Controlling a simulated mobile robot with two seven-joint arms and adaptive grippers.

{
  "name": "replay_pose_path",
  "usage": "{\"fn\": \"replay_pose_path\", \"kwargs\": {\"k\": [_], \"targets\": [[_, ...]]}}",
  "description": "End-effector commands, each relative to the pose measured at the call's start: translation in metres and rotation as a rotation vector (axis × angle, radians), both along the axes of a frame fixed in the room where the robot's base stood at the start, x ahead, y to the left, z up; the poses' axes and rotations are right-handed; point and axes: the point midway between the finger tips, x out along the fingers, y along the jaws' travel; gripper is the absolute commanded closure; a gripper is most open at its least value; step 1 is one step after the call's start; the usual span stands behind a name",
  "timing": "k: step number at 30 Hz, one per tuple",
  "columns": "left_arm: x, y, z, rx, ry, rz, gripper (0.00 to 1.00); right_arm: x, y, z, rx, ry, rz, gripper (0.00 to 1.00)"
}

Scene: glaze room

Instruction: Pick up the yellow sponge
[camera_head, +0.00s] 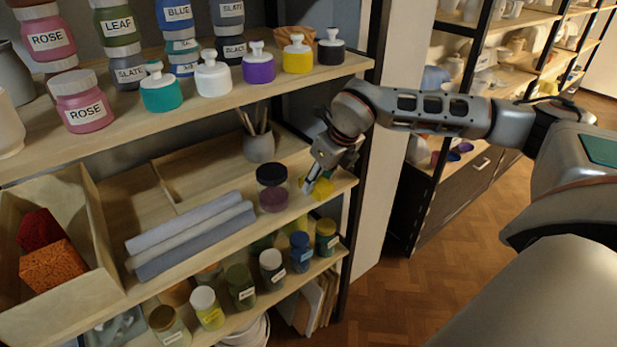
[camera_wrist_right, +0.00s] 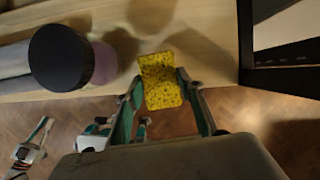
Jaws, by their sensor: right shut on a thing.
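The yellow sponge (camera_head: 321,188) is at the right end of the middle shelf in the head view, partly hidden behind my right gripper (camera_head: 318,184). In the right wrist view the sponge (camera_wrist_right: 161,84) is between the two fingers of my right gripper (camera_wrist_right: 163,97), which are shut on it. It lies at the shelf's front edge, partly over the floor in that view. I cannot tell if it still touches the shelf board. My left gripper is not in view in the head view.
A dark-lidded jar (camera_head: 272,188) stands just left of the sponge; its black lid (camera_wrist_right: 61,57) is close in the wrist view. A black shelf post (camera_head: 361,190) is on the right. Rolled grey cloths (camera_head: 192,236) lie left. Several paint jars (camera_head: 272,267) stand below.

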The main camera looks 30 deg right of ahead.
Motion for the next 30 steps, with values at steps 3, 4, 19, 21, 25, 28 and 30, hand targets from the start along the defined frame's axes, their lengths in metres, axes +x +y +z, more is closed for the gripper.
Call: {"fn": "replay_pose_path", "kwargs": {"k": [3,4,19,21,25,28,30], "targets": [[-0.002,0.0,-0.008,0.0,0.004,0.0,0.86,-0.033,-0.008,-0.003,-0.002,0.003,-0.003,0.77],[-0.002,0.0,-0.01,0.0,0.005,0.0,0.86,-0.041,-0.009,-0.003,-0.001,0.002,-0.003,0.77],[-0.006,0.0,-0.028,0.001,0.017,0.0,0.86,-0.131,-0.025,-0.001,0.0,0.002,-0.003,0.77],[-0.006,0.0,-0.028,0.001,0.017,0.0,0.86,-0.136,-0.026,-0.001,-0.001,0.001,-0.001,0.77],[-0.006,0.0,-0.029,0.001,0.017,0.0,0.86,-0.139,-0.026,0.0,-0.001,0.0,-0.001,0.77],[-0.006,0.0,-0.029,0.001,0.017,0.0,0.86,-0.14,-0.026,0.0,0.0,-0.001,-0.001,0.77],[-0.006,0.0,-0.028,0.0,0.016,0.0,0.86,-0.14,-0.026,0.0,0.0,-0.001,-0.001,0.77]]}}
